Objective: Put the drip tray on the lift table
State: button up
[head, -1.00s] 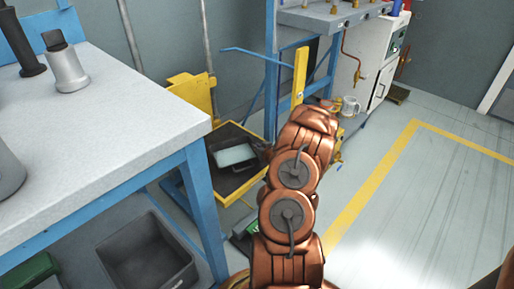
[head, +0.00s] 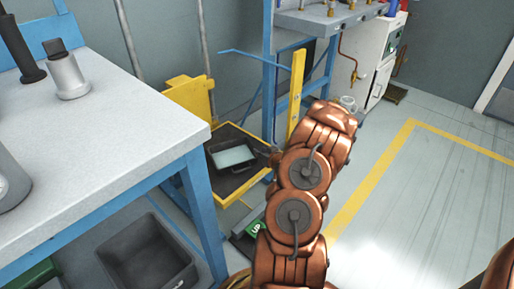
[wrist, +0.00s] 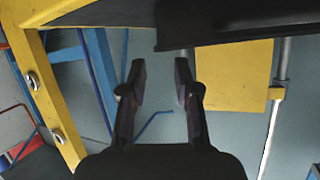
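The drip tray (head: 251,177), a dark shallow rectangular tray with a pale bluish inside, lies on the dark top of the yellow lift table (head: 229,192), looking level. My gripper (wrist: 160,82) is open in the wrist view, with a clear gap and nothing between its fingers. A dark edge that looks like the tray (wrist: 235,24) crosses the top right of the wrist view, apart from the fingertips. In the head view the gripper is mostly hidden behind my arm, just right of the tray.
The lift table's yellow post (head: 297,95) stands close beside my arm. A white-topped blue workbench (head: 110,135) fills the left, with a grey crate (head: 150,262) under it. A green UP pedal (head: 256,229) is on the floor. Open floor lies to the right.

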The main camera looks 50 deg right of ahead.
jog(key=p+v, duration=0.1)
jog(key=v, duration=0.5)
jog(key=shift+r, duration=0.1)
dwell(0.7)
jog(key=w+a+r+n+g+y+p, duration=0.1)
jog(key=a+r+g+p, duration=0.2)
jog(key=a+r+p, duration=0.6)
jog(key=a+r+n+g+y+p, duration=0.15)
jog(key=a+r+p, duration=0.35)
jog(key=r, duration=0.8)
jog(key=w+a+r+n+g+p, duration=0.1)
jog(key=a+r+g+p, duration=0.2)
jog(key=a+r+p, duration=0.65)
jog(key=s+a+r+n+g+y+p, duration=0.1)
jog(key=s+a+r+g+p, duration=0.2)
jog(key=s+a+r+p, duration=0.5)
jog(key=s+a+r+n+g+y+p, duration=0.1)
jog(key=s+a+r+g+p, duration=0.3)
jog(key=s+a+r+p, duration=0.5)
jog(key=s+a+r, duration=0.2)
jog(key=s+r, duration=0.3)
jog(key=r, duration=0.3)
jog(key=s+a+r, duration=0.3)
jog(key=s+r, duration=0.3)
jog(key=r, duration=0.2)
jog(key=shift+s+a+r, duration=0.2)
jog(key=shift+s+a, duration=0.1)
